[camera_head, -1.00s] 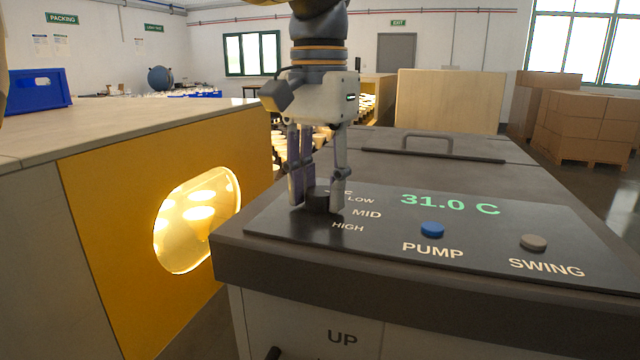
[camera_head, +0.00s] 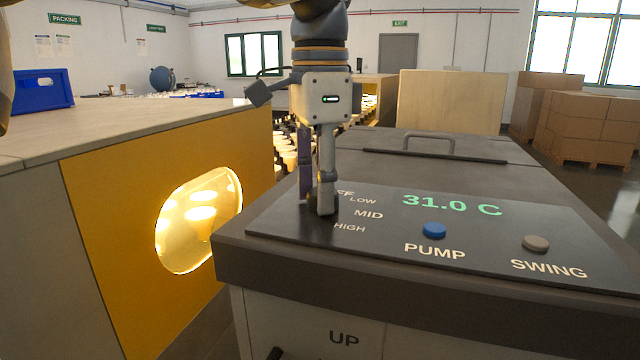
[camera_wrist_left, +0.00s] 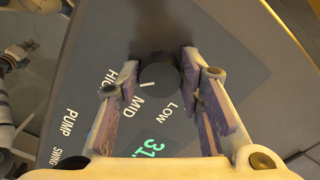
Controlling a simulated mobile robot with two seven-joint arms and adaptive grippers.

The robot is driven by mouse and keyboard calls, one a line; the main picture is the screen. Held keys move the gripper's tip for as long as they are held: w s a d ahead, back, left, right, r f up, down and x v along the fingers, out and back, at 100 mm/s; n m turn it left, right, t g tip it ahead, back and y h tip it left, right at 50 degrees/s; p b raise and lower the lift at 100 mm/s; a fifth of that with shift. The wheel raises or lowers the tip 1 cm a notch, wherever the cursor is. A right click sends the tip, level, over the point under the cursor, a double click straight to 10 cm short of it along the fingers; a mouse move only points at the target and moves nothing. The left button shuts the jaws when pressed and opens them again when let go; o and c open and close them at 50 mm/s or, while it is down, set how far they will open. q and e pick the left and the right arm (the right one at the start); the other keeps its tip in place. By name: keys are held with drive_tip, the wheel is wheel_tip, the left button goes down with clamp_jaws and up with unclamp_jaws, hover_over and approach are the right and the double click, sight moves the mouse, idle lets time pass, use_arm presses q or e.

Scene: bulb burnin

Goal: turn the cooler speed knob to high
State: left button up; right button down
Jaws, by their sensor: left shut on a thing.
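The dark round speed knob (camera_wrist_left: 160,78) sits on the cooler's black panel (camera_head: 385,232), beside the labels OFF, LOW, MID and HIGH. My left gripper (camera_head: 319,206) points straight down over it, its fingers shut on the knob's sides. HIGH (camera_head: 349,228) is the label nearest the panel's front. In the head view the fingers hide most of the knob.
A blue PUMP button (camera_head: 434,230) and a grey SWING button (camera_head: 535,243) lie to the right of the knob. The display reads 31.0 C. A yellow-fronted cabinet (camera_head: 110,220) with a lit window stands close on the left. A handle (camera_head: 428,142) rises behind the panel.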

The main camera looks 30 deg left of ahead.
idle(0.5)
use_arm(q)
drive_tip(key=o, duration=1.2)
drive_tip(key=shift+c, duration=0.2)
wheel_tip(320, 180, up, 12)
